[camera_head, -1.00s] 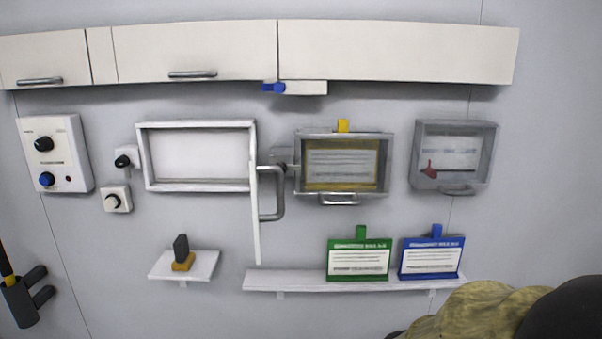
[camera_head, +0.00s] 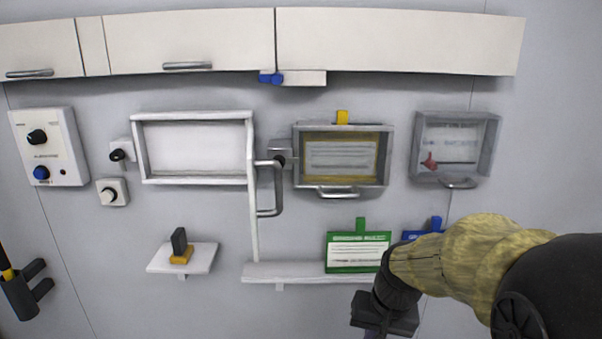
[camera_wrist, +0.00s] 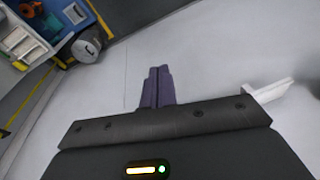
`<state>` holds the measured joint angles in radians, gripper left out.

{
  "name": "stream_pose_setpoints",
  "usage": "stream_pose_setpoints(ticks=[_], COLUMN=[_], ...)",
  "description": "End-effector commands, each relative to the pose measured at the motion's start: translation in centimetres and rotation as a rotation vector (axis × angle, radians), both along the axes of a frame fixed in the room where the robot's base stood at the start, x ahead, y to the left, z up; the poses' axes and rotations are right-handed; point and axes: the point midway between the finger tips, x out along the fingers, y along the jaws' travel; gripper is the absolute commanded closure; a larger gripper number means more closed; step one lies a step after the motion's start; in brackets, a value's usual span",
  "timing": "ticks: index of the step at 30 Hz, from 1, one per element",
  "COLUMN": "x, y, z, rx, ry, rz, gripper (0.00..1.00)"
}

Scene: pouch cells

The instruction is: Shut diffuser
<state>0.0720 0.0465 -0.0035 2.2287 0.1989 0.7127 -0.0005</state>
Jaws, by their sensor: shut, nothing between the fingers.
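A white-framed box (camera_head: 194,148) is on the wall left of centre, with its front uncovered. A thin white panel (camera_head: 253,215), which I take to be the diffuser, stands out from the box's right edge, seen nearly edge-on and swung open. A grey bar handle (camera_head: 277,190) is on its right side. My gripper (camera_head: 376,333) is at the bottom of the head view, right of and below the panel, apart from it. In the wrist view its purple fingers (camera_wrist: 157,86) are together and empty. The fingertips are cut off in the head view.
A clear-fronted case (camera_head: 341,160) with a yellow-tabbed card and a grey case (camera_head: 455,150) hang to the right. A shelf (camera_head: 262,272) below holds a green card (camera_head: 340,253) and a blue card (camera_head: 436,222), partly hidden by my arm. A small shelf (camera_head: 205,258) is left.

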Motion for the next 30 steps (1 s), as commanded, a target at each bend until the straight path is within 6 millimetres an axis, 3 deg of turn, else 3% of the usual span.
stream_pose_setpoints(ticks=[1,3,10,14,18,21,25,30], x=[1.5,3.1,6.8,7.6,7.1,6.2,5.3,5.0], y=[0.0,0.2,1.3,1.8,2.0,2.1,2.1,2.1], z=[2.6,5.5,16.5,23.4,30.6,34.4,36.9,37.2], rx=[0.043,0.111,0.348,0.475,0.59,0.641,0.672,0.677], ry=[0.003,0.016,0.036,0.037,0.032,0.031,0.031,0.034], rz=[-0.032,-0.066,-0.088,-0.043,0.046,0.117,0.175,0.188], gripper=[1.0,1.0,1.0,1.0,1.0,1.0,1.0,1.0])
